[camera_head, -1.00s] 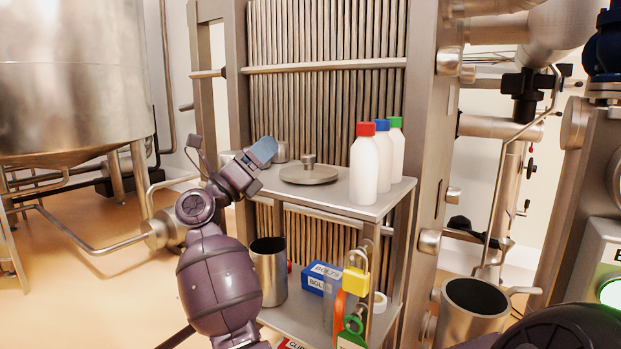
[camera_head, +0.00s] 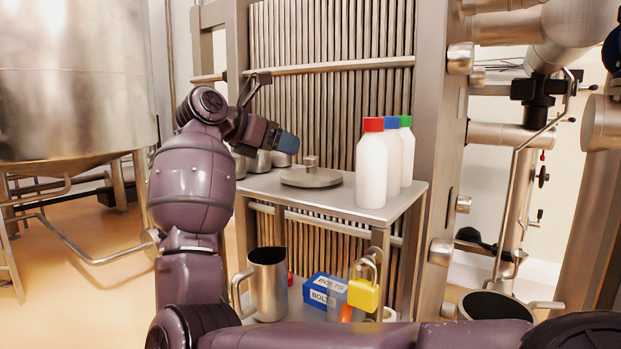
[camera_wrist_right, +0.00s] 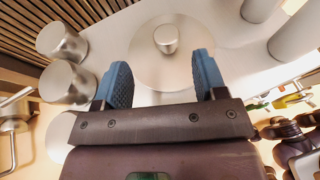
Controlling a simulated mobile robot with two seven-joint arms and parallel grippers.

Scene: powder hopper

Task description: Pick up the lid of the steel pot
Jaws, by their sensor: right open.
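The lid (camera_head: 318,180) is a flat round steel disc with a short knob (camera_head: 311,161), lying on the upper shelf. My right gripper (camera_head: 286,143) is to the left of the knob and above the lid in the head view. In the right wrist view the open, empty fingers of my right gripper (camera_wrist_right: 163,80) point toward the lid (camera_wrist_right: 145,68). The knob (camera_wrist_right: 166,39) shows beyond the fingertips, between their lines, apart from them. An open steel pot (camera_head: 492,304) shows at the lower right, partly hidden by my arm. My left gripper is not in view.
White bottles with red, blue and green caps (camera_head: 372,170) stand right of the lid. Small steel containers (camera_wrist_right: 62,42) stand to its left. A handled steel jug (camera_head: 268,285), blue bolts box (camera_head: 325,290) and yellow padlock (camera_head: 364,294) are below. Upright slats (camera_head: 330,110) rise behind.

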